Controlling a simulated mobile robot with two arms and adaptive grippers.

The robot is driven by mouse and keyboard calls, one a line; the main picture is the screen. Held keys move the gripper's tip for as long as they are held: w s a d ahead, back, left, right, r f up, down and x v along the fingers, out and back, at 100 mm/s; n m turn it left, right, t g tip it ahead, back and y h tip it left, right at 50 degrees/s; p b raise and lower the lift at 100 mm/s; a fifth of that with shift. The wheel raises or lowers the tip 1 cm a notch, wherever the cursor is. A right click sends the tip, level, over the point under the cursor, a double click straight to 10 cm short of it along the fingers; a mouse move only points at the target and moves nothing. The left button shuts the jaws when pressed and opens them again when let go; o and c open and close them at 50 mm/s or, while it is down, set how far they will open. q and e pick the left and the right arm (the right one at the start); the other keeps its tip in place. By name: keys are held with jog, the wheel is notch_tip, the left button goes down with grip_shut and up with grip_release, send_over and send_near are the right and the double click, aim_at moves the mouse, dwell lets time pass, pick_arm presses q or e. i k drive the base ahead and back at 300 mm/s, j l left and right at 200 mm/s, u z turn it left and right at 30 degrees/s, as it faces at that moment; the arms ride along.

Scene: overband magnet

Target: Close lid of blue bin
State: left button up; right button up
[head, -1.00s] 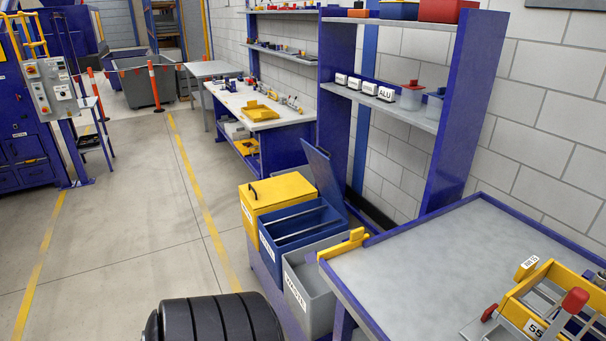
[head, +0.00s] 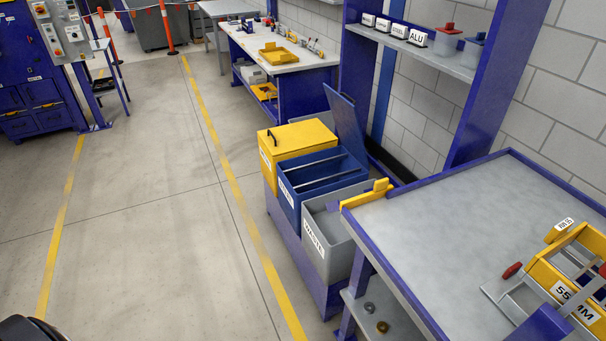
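The blue bin (head: 289,209) stands between a yellow bin (head: 268,165) and an open grey bin (head: 313,240) labelled as waste. Its blue lid (head: 346,122) is open, standing up and leaning back at the rear edge toward the wall. The inside of the blue bin is visible, with a bar or divider across it. The yellow bin's lid (head: 299,137) is shut, with a dark handle. Neither of my grippers can be made out in the head view.
A grey-topped table (head: 440,235) with blue edges stands right of the bins, holding a yellow crate (head: 565,275). A shelf (head: 430,50) and workbench (head: 285,62) line the wall. The floor (head: 150,215) left of the bins is clear.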

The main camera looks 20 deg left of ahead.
aim_at(343, 112)
jog(key=i+j+u, duration=0.15)
jog(key=i+u, duration=0.45)
jog(key=i, duration=0.25)
